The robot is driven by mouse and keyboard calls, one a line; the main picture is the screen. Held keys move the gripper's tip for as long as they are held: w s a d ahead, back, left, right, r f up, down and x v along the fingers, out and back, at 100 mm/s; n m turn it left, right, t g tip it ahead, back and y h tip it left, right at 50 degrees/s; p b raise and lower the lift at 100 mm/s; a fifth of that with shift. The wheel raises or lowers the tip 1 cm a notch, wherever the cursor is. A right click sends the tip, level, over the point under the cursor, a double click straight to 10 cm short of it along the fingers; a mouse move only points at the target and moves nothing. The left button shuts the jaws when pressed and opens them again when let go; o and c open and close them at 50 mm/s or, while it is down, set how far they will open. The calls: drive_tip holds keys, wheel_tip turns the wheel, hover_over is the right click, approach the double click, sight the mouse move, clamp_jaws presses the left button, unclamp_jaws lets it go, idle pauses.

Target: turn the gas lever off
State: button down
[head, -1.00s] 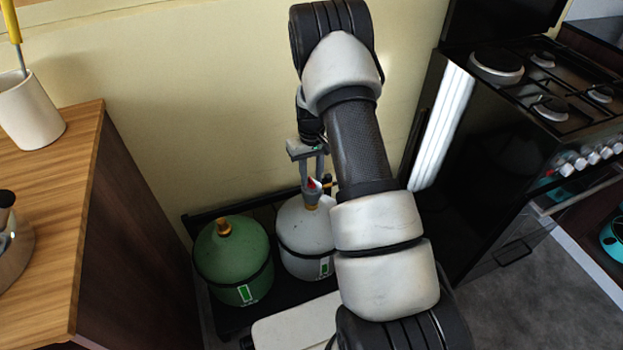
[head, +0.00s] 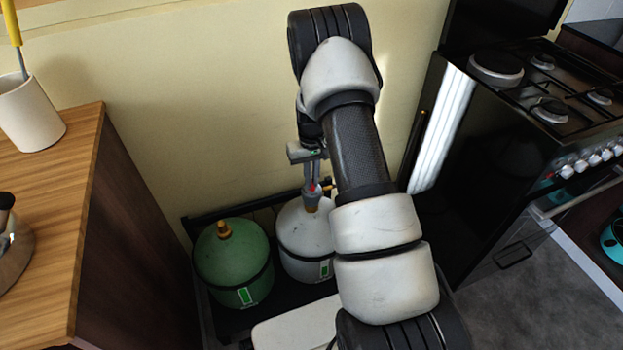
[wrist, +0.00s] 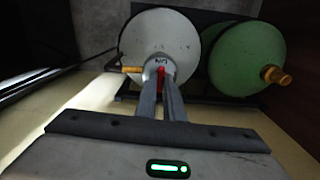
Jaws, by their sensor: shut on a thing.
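The red gas lever (wrist: 161,75) sits on the grey regulator (wrist: 156,63) on top of the white gas bottle (wrist: 178,35). In the head view the lever shows only as a small red spot (head: 313,187) above the white bottle (head: 297,245). My gripper (wrist: 162,92) reaches down from above, and its fingers are shut on the red lever. It also shows in the head view (head: 312,183). The fingers hide part of the lever, so its exact angle is hard to tell. An orange-brown hose fitting (wrist: 132,70) points left from the regulator in the wrist view.
A green gas bottle (head: 232,265) with an orange cap stands left of the white one in the same black rack (head: 205,215). A wooden counter (head: 70,190) is at left, a black stove (head: 500,150) at right. The yellow wall is close behind.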

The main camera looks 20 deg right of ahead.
drive_tip(key=m, duration=0.5)
drive_tip(key=shift+m, duration=0.3)
drive_tip(key=m+p, duration=0.1)
drive_tip(key=m, duration=0.4)
drive_tip(key=m+p, duration=0.1)
drive_tip(key=m, duration=0.5)
drive_tip(key=shift+m, duration=0.3)
drive_tip(key=c, duration=1.9)
unclamp_jaws()
drive_tip(key=shift+o, duration=0.2)
drive_tip(key=shift+r, duration=0.15)
wheel_tip(320, 180, up, 17)
drive_tip(key=p, duration=0.4)
drive_tip(key=shift+r, duration=0.15)
